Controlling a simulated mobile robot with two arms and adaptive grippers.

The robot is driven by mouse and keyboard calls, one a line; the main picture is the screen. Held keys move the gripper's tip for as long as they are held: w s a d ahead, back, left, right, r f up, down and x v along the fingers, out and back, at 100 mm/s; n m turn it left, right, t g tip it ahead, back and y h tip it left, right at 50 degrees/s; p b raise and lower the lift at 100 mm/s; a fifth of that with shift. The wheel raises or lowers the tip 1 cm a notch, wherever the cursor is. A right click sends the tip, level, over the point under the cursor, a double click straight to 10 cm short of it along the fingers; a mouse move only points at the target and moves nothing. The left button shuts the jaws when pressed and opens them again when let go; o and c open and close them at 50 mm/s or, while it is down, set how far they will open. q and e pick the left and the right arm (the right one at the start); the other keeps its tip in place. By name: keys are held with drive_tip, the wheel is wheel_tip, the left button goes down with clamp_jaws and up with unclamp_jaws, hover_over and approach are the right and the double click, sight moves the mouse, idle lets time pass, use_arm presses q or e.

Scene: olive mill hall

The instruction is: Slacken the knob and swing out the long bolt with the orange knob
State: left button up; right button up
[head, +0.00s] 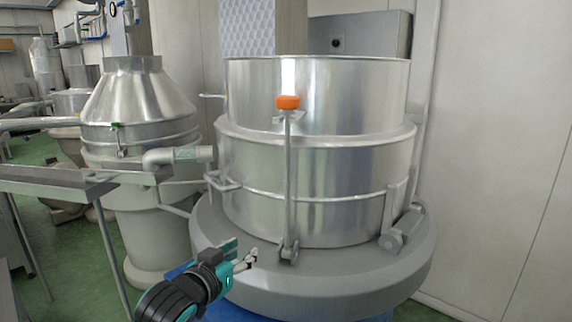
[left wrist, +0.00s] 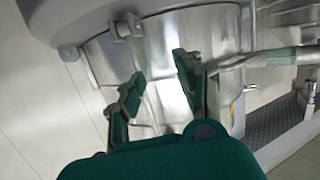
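The orange knob (head: 288,102) sits at the top of the long bolt (head: 289,180). The bolt stands upright against the front of the steel drum (head: 345,165), with its foot in a bracket (head: 288,252) near the drum's base. My left gripper (head: 248,258) is low, left of the bolt's foot and well below the knob, apart from both. In the left wrist view my left gripper (left wrist: 160,80) has its fingers spread with nothing between them. The steel drum also shows in the left wrist view (left wrist: 158,48). My right gripper is not in view.
A conical steel vessel (head: 140,95) stands to the left, with a pipe (head: 180,156) reaching towards the drum. A grey metal trough (head: 60,184) runs along the left. The drum rests on a wide round grey base (head: 330,285). A pale wall (head: 505,150) closes the right side.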

use_arm(q)
drive_tip(key=m+t+h, duration=0.1)
drive_tip(key=t+h, duration=0.1)
approach(286, 173)
drive_tip(key=p+x, duration=0.7)
drive_tip(key=x, duration=0.3)
drive_tip(key=shift+r, duration=0.2)
drive_tip(key=shift+w+d+f, duration=0.1)
drive_tip(key=shift+w+d, duration=0.05)
drive_tip(key=shift+w, duration=0.2)
clamp_jaws()
